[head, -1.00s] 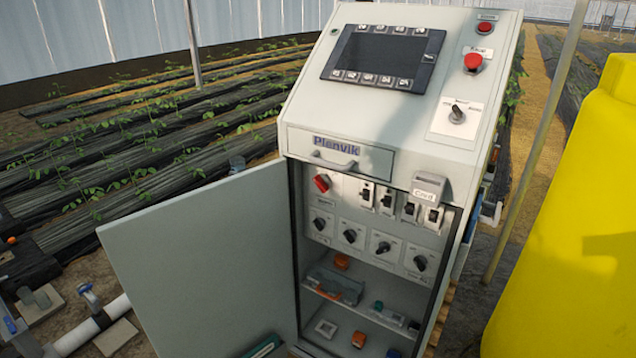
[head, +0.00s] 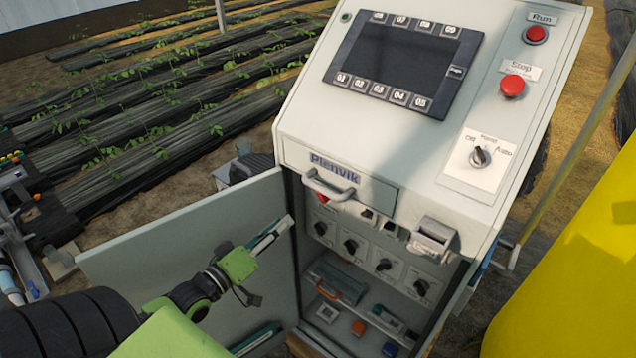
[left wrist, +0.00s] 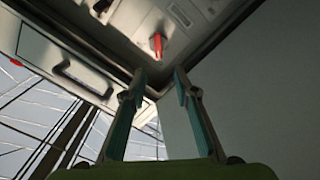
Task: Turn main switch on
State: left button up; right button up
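The main switch is the red rotary handle (head: 322,199) at the upper left of the panel inside the open cabinet (head: 440,150). In the head view the drawer's overhang and handle partly hide it. In the left wrist view the red handle (left wrist: 157,44) shows clearly, hanging from its panel beyond the fingertips. My left gripper (head: 284,224) is in front of the open door, left of the cabinet opening and apart from the switch. Its two fingers (left wrist: 160,74) are spread with nothing between them. My right gripper is in neither view.
The cabinet door (head: 190,225) stands open to the left, close behind my left gripper. A drawer handle (head: 330,188) sticks out above the switch. Rotary knobs (head: 350,245) and a shelf of small parts lie inside. A yellow tank (head: 570,280) stands at the right.

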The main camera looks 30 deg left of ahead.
aim_at(317, 193)
pick_arm(q)
jog(key=w, duration=0.4)
jog(key=w+p, duration=0.1)
jog(key=w, duration=0.4)
jog(key=w+d+p, duration=0.1)
jog(key=w, duration=0.3)
jog(key=shift+w+d+r, duration=0.1)
jog(key=shift+w+r, duration=0.05)
jog(key=shift+w, duration=0.05)
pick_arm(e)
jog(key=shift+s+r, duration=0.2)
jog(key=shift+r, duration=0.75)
pick_arm(q)
grip_shut()
